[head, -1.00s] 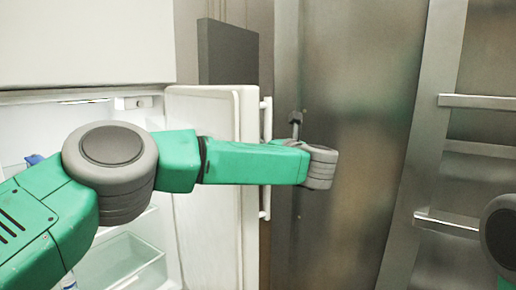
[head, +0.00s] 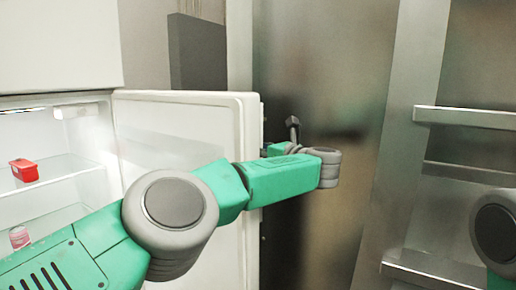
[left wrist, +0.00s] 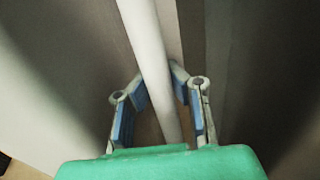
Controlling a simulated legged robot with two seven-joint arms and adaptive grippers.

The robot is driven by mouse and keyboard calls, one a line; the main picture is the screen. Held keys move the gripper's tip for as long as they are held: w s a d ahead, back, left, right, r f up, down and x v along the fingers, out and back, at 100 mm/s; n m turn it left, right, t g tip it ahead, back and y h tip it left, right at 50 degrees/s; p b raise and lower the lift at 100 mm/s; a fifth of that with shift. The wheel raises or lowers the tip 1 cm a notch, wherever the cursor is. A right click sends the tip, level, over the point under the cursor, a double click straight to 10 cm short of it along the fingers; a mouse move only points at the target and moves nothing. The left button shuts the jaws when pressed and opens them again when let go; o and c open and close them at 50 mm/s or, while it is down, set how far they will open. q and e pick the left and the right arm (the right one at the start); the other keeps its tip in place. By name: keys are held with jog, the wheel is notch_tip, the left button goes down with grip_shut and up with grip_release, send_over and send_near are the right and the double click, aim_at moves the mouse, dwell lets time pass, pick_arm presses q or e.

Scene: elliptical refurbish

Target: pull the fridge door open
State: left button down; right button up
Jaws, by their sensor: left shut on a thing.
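The white fridge door (head: 165,130) stands wide open in the head view, with its inner face towards me and the lit fridge interior (head: 60,140) showing at left. My left arm crosses in front of the door and reaches around its free edge. In the left wrist view, my left gripper (left wrist: 160,85) is shut on the white bar handle (left wrist: 150,45), which runs between its blue-padded fingers. In the head view, the handle and the left fingertips are hidden behind the door and arm. My right gripper is out of view; only part of my right arm shows at the right edge.
A red container (head: 24,170) and a pink jar (head: 19,237) stand on the fridge's glass shelves. A metal wall panel (head: 320,70) is close beyond the door's free edge. A metal rack (head: 470,117) stands at right.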

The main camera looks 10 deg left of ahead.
pick_arm(q)
jog(key=shift+w+d+f, duration=0.25)
jog(key=shift+w+d, duration=0.15)
jog(key=shift+d, duration=0.2)
jog(key=c, duration=1.4)
grip_release()
jog(key=shift+d, duration=0.1)
jog(key=shift+d+r, duration=0.15)
jog(key=shift+r, duration=0.1)
